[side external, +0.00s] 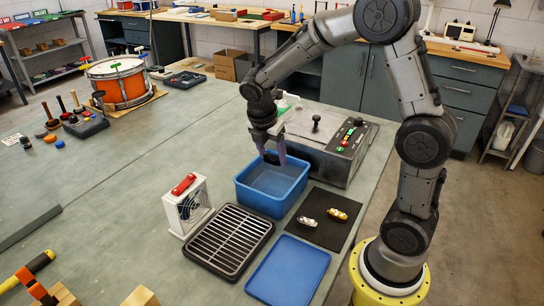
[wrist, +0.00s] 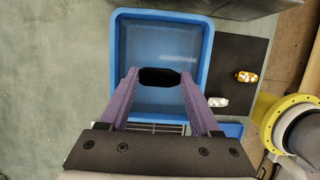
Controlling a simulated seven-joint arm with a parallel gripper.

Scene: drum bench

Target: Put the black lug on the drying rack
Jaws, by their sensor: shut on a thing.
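My gripper (side external: 272,158) is over the blue bin (side external: 246,193), its fingers at about the bin's rim height or a little above. In the wrist view, the purple fingers (wrist: 160,80) are shut on the black lug (wrist: 160,77), which shows dark between the fingertips against the bin's blue floor. The lug is hard to make out in the side view. The drying rack (side external: 229,240), a dark slatted grid in a tray, lies in front of the bin, to its left, with nothing on it. A strip of it shows between my fingers in the wrist view.
A white fan box with a red top (side external: 187,205) stands left of the rack. A flat blue tray (side external: 288,270) lies to its right. A black mat (side external: 325,232) holds a silver piece (side external: 307,221) and an orange one (side external: 337,214). A grey machine (side external: 335,160) stands behind the bin.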

